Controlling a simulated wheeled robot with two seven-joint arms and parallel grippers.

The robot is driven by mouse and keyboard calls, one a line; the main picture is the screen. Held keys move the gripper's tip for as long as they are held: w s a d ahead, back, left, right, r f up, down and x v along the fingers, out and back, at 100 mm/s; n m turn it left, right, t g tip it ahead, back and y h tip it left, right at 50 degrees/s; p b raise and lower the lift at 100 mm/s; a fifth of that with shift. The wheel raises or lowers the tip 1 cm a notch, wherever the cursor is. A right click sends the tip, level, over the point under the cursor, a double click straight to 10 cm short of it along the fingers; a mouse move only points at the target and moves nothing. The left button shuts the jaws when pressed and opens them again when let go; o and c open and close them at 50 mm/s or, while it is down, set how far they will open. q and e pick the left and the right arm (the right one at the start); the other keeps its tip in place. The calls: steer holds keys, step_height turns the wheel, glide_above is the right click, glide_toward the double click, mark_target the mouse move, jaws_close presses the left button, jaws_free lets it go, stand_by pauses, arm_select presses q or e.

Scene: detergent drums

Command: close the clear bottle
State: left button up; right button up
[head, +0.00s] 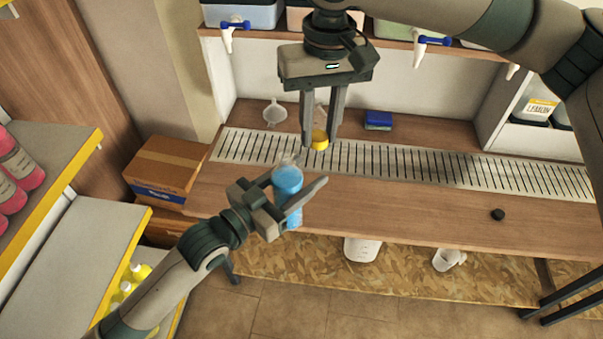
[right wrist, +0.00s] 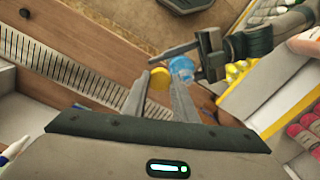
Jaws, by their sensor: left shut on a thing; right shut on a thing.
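The clear bottle (head: 288,182), filled with blue liquid, is held in my left gripper (head: 302,183) above the front of the counter. It also shows in the right wrist view (right wrist: 181,66), partly hidden by a finger. Its top looks uncapped in the head view. My right gripper (head: 320,143) is above and to the right of the bottle, pointing down, shut on a yellow cap (head: 319,140). The cap also shows between the fingers in the right wrist view (right wrist: 159,80). The cap and bottle are apart in the head view.
The wooden counter (head: 400,208) has a slotted metal drain strip (head: 420,168).

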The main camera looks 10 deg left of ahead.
steer(key=s+a+r+n, duration=0.1)
steer(key=a+r, duration=0.2)
steer(key=a, duration=0.2)
steer(key=shift+s+a+r, duration=0.2)
steer(key=shift+a+r, duration=0.1)
steer(key=shift+r, duration=0.05)
steer(key=shift+f, duration=0.2)
steer(key=shift+f, duration=1.85)
steer(key=shift+f, duration=0.1)
steer(key=shift+f, duration=0.75)
steer(key=shift+f, duration=0.55)
